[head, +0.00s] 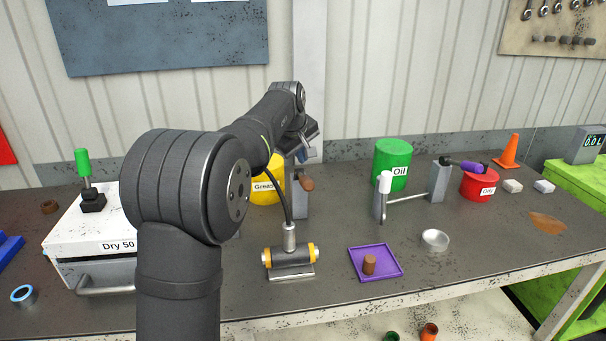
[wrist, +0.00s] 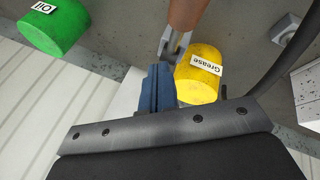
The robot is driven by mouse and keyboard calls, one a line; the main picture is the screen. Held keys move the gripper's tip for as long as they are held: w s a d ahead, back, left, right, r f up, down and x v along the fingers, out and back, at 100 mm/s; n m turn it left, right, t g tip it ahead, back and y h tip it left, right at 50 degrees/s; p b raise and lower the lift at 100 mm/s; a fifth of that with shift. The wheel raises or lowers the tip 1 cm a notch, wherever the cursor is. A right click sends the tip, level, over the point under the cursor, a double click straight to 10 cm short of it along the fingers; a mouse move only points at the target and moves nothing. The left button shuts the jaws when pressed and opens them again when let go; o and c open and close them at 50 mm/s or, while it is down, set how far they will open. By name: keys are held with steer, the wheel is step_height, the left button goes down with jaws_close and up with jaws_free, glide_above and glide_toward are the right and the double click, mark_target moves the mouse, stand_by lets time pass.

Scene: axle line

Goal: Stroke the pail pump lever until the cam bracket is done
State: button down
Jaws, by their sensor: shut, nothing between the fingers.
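The yellow grease pail (head: 267,191) stands at the back of the bench, partly behind my arm. Its pump lever has a brown handle (head: 307,184) beside a grey post. In the wrist view the brown handle (wrist: 187,12) ends in a grey fork next to the yellow pail (wrist: 197,88). My gripper (head: 307,153) is above and behind the handle; its blue fingers (wrist: 159,70) are shut and empty, close to the fork but apart from the handle. A dark cylinder with yellow end bands (head: 290,256), probably the cam bracket, sits at the front with a black hose on its top fitting.
A green oil pail (head: 393,165) stands right of the post, with a white-handled lever (head: 384,183) in front. A purple tray (head: 376,274) holds a brown plug. A red pail (head: 480,186) and orange cone (head: 510,151) are further right. A white Dry 50 box (head: 90,238) stands left.

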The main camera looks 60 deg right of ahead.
mark_target(301, 175)
steer(key=shift+w+d+r, duration=0.15)
steer(key=shift+r, duration=0.45)
steer(key=shift+w+d+r, duration=0.15)
steer(key=shift+r, duration=0.5)
steer(key=shift+w+d+r, duration=0.15)
steer(key=shift+r, duration=0.45)
steer(key=w+a+r+t, duration=0.1)
steer(key=w+a+r, duration=0.1)
steer(key=a, duration=0.6)
steer(key=w+a+r, duration=0.1)
steer(key=w+a, duration=0.1)
steer(key=a, duration=0.6)
steer(key=s+a+f+t+y, duration=0.1)
steer(key=s+a+f, duration=0.1)
steer(key=a, duration=1.8)
steer(key=s+a+f, duration=0.5)
steer(key=a+f, duration=0.1)
steer(key=a, duration=0.2)
steer(key=s+a+f+m+t+y, duration=0.1)
steer(key=s+a+f, duration=0.4)
steer(key=a+f, duration=0.1)
steer(key=s+a+f+y, duration=0.1)
steer(key=s+a+f, duration=0.4)
steer(key=a, duration=0.4)
steer(key=shift+s+a+f+m, duration=0.25)
steer(key=shift+a+f+m, duration=0.05)
steer(key=shift+f, duration=0.5)
